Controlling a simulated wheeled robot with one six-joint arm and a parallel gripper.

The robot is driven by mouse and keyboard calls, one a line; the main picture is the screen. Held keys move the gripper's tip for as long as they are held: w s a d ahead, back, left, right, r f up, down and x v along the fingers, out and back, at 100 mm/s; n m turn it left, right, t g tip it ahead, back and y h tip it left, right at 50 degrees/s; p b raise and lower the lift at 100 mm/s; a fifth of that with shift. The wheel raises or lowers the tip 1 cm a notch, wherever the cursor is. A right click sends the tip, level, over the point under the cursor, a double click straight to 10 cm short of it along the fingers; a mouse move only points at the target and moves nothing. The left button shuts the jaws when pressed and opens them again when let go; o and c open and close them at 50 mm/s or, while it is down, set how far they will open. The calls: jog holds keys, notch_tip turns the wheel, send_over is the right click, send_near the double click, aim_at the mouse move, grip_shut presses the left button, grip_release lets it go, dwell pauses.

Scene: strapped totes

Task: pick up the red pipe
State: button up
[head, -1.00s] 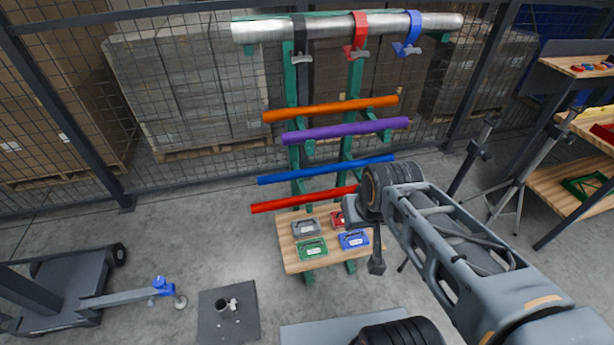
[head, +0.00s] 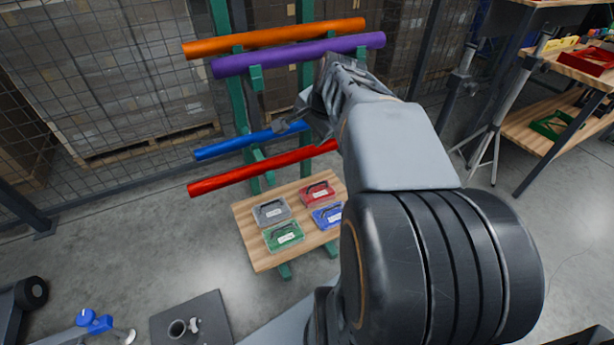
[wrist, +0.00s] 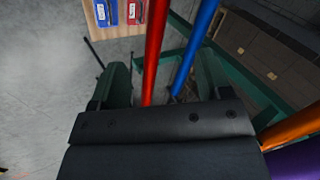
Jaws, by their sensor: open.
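The red pipe (head: 250,172) lies across the lowest arms of the green rack, below the blue pipe (head: 230,146). Its right end is hidden behind my arm in the head view. My gripper (head: 288,114) is near the right part of the blue pipe there, small and partly hidden. In the wrist view my gripper (wrist: 162,80) is open. The red pipe (wrist: 155,48) runs between its two fingers in the picture, with the blue pipe (wrist: 193,50) close to the right finger. I cannot tell how far the red pipe is from the fingers.
An orange pipe (head: 270,37) and a purple pipe (head: 300,54) lie higher on the green rack (head: 256,78). Below is a wooden shelf (head: 252,240) with several coloured cases. A mesh fence stands behind. A tripod (head: 490,130) stands at the right.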

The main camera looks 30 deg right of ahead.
aim_at(315, 150)
jog(key=shift+w+d+f+m+t+h+b, duration=0.15)
jog(key=shift+w+d+f+m+b, duration=0.55)
jog(key=shift+w+d+f+b, duration=1.4)
jog(key=shift+w+d+f+m+t+h+b, duration=0.1)
jog(key=shift+w+d+f+m+b, duration=0.4)
jog(key=shift+f+b, duration=1.8)
jog(key=shift+w+d+f+m+t+h+b, duration=0.15)
jog(key=shift+w+d+f+m+b, duration=1)
jog(key=shift+f, duration=2.45)
jog(key=shift+w+a+n+p, duration=0.1)
jog(key=shift+w+n+p, duration=0.2)
jog(key=shift+p, duration=0.2)
jog(key=shift+c, duration=0.4)
jog(key=c, duration=1.2)
jog(key=shift+r, duration=0.1)
grip_shut()
jog(key=shift+r, duration=0.15)
